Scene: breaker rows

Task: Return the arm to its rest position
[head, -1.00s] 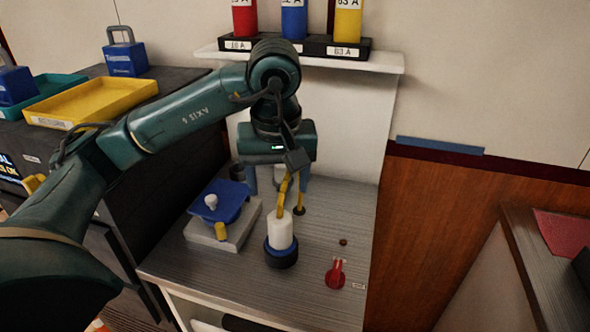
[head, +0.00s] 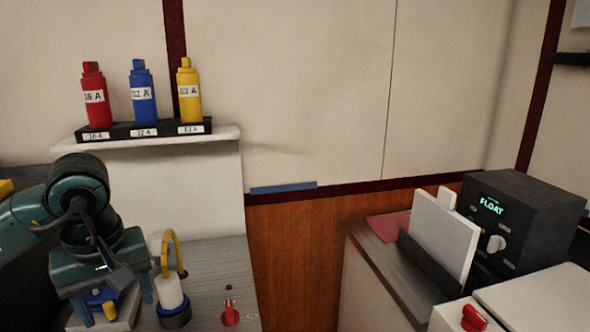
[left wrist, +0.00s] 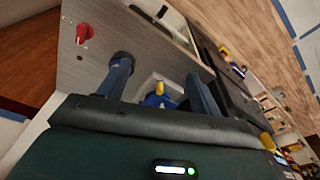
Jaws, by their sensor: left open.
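My left gripper (head: 112,300) is in the lower left of the head view, pointing down over the worktop. Its two blue fingers stand apart with nothing between them; they also show in the left wrist view (left wrist: 162,88). A white cylinder (head: 168,291) with a dark blue base and a yellow looped handle stands upright just right of the gripper, apart from it in the picture. A blue piece with a yellow knob (head: 109,309) on a light base shows behind and between the fingers, partly hidden. It also shows in the left wrist view (left wrist: 158,98). My right gripper is not in view.
A red switch (head: 230,314) sits on the grey worktop (head: 212,262). Red, blue and yellow breakers (head: 189,92) stand in a black rack (head: 160,132) on a white shelf (head: 215,135). A dark box reading FLOAT (head: 520,225) stands at right beside a white panel (head: 440,240).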

